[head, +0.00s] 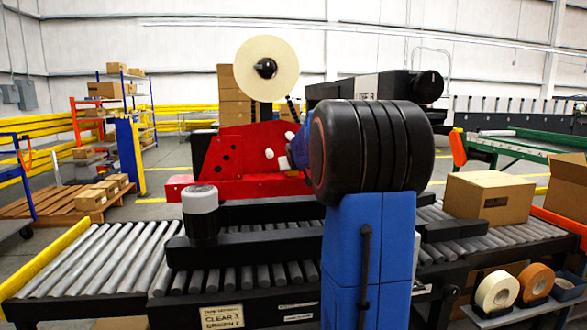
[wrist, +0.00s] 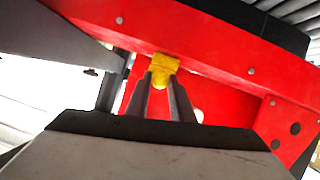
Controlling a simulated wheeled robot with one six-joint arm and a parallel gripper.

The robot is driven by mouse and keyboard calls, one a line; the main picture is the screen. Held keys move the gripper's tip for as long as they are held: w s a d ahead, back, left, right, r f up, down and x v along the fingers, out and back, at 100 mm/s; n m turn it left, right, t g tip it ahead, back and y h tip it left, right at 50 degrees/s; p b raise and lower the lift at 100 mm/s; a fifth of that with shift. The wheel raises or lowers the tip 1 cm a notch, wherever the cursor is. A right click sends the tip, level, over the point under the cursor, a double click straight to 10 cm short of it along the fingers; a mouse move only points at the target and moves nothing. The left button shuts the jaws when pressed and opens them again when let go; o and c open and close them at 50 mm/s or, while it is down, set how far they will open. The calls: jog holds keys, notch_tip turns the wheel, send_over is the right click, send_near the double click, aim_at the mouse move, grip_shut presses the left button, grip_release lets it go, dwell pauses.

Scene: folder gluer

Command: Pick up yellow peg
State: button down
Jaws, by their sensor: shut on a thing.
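The yellow peg (wrist: 162,75) shows in the wrist view against the red frame of the machine. My gripper (wrist: 160,80) has its two dark fingertips on either side of the peg's lower part, shut on it. The peg's upper part meets the red beam (wrist: 210,62); whether it is still seated there I cannot tell. In the head view my blue and black arm hides the gripper and the peg.
The red machine body (head: 245,150) stands over a roller conveyor (head: 90,262). A tape roll (head: 267,69) sits above it. A grey and black post (head: 200,214) stands at the front left. A cardboard box (head: 489,197) rests on the right rollers.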

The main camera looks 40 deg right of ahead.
notch_tip(320, 180, up, 7)
jog(key=s+a, duration=0.5)
jog(key=s, duration=0.3)
jog(key=s+a, duration=0.5)
jog(key=s, duration=0.4)
jog(key=shift+a+f, duration=0.2)
jog(key=shift+f, duration=0.05)
jog(key=shift+w, duration=0.1)
